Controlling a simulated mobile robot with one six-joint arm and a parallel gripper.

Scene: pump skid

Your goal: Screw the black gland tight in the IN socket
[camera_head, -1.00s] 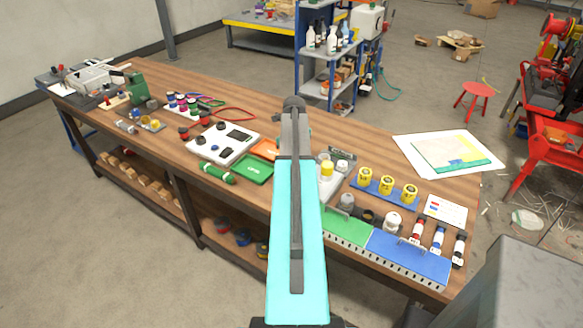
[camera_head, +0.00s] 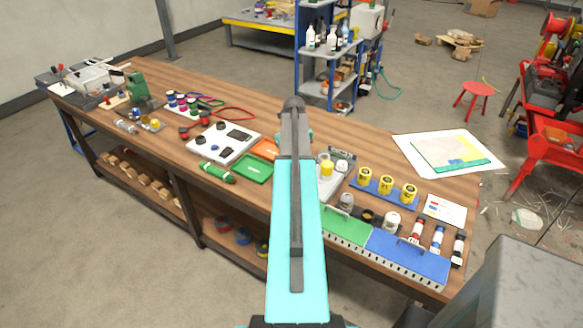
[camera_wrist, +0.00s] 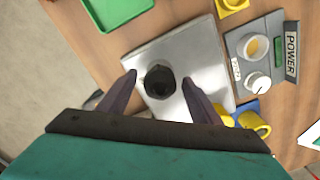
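The black gland (camera_wrist: 160,81) sits upright on a silver metal block (camera_wrist: 190,48) in the wrist view, seen from above as a dark round part with a darker centre. The socket under it is hidden, and I cannot read an IN mark. My gripper (camera_wrist: 160,78) is open, one finger on each side of the gland, with a visible gap on both sides. In the head view my arm covers the gland and the fingers; only part of the silver block (camera_head: 329,187) shows to its right.
A green tray (camera_head: 253,170) lies to the left. Yellow cups (camera_head: 387,184) on a blue rack and green and blue bins (camera_head: 408,258) are to the right.

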